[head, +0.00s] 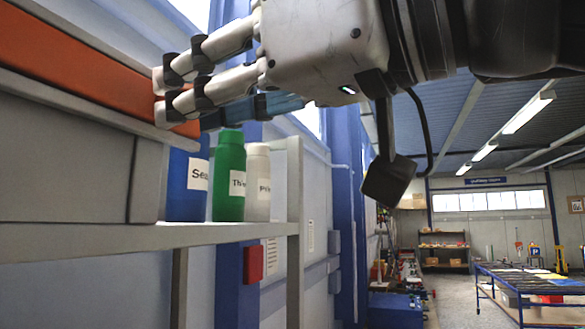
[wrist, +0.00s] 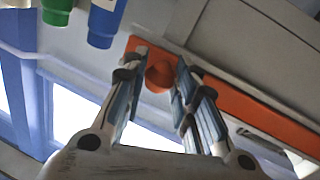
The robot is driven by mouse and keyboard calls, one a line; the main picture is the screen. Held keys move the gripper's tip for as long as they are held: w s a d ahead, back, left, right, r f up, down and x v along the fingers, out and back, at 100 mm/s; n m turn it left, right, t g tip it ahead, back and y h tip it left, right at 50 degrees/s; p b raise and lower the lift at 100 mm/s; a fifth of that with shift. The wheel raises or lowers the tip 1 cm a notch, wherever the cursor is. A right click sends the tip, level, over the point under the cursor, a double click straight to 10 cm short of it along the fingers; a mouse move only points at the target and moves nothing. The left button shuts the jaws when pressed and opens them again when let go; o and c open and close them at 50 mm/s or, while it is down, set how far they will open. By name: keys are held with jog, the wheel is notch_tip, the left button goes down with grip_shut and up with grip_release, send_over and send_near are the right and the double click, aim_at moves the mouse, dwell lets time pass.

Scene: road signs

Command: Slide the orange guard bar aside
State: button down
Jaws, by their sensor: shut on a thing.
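The orange guard bar (head: 75,60) runs along the front of a grey cabinet at the upper left in the head view. In the wrist view the bar (wrist: 252,106) crosses from the upper middle to the lower right. A round orange knob (wrist: 160,76) stands out near its end. My gripper (head: 163,97) is at the bar's right end, its fingers shut on the knob, one on each side. The wrist view also shows my gripper (wrist: 159,64) around the knob. In the head view the fingers hide the knob.
Blue (head: 186,188), green (head: 229,178) and white (head: 257,184) labelled bottles stand on a grey shelf (head: 150,236) just below my gripper. A grey upright (head: 294,210) is at the shelf's right end. Farther right is an open workshop with a blue table (head: 520,285).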

jog(key=shift+s+f, duration=0.1)
jog(key=c, duration=1.7)
grip_release()
jog(key=o, duration=0.4)
jog(key=shift+s+a, duration=0.1)
jog(key=shift+s, duration=0.1)
jog(key=shift+w, duration=0.15)
